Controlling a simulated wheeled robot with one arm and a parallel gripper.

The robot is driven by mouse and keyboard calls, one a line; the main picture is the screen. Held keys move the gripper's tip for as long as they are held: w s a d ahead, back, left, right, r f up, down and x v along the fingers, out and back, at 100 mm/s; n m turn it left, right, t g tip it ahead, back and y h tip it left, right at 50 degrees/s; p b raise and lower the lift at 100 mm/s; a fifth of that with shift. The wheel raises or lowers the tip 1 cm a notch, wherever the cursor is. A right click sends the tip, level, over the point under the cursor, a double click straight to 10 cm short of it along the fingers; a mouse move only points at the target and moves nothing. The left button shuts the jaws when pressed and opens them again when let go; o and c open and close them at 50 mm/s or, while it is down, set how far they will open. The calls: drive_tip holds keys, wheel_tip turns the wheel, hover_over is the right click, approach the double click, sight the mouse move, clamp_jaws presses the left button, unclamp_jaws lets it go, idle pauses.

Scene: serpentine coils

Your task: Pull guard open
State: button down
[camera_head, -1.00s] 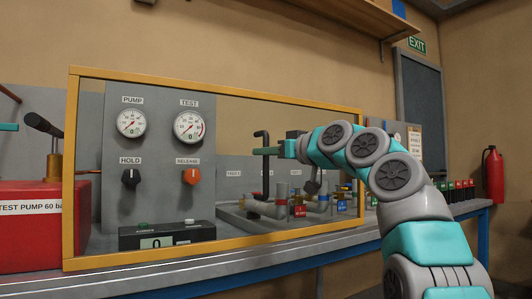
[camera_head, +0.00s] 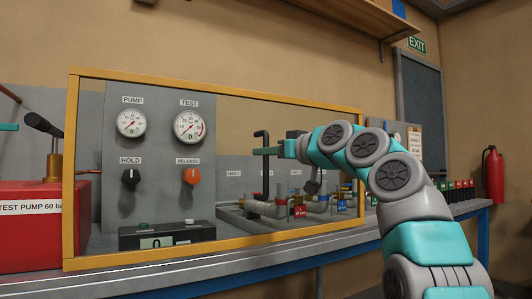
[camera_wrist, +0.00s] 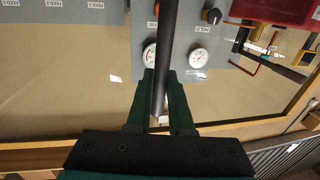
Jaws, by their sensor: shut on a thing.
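The guard is a clear panel in a yellow frame (camera_head: 290,246) standing on the bench in front of the test rig. It looks closed in the head view. A dark upright bar handle (camera_head: 266,170) stands at the panel's right part. My gripper (camera_head: 270,151) is at this handle, and its fingers are shut on the bar. In the wrist view the bar (camera_wrist: 168,50) runs between the two green fingers of my gripper (camera_wrist: 160,100).
Behind the panel are two gauges (camera_head: 188,126), the hold knob (camera_head: 130,179), the orange release knob (camera_head: 191,177) and a display box (camera_head: 166,238). Pipe coils (camera_head: 283,209) lie to the right. A red test pump (camera_head: 35,225) stands left. A red extinguisher (camera_head: 493,175) is far right.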

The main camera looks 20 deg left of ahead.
drive_tip(key=shift+s+a, duration=0.1)
drive_tip(key=b, duration=0.1)
approach(117, 148)
drive_tip(key=x, duration=0.5)
drive_tip(key=shift+a, duration=0.15)
drive_tip(key=c, duration=0.8)
unclamp_jaws()
drive_tip(key=b+v, duration=0.3)
drive_tip(key=v, duration=0.4)
drive_tip(key=shift+d, duration=0.35)
drive_tip(key=shift+s, duration=0.15)
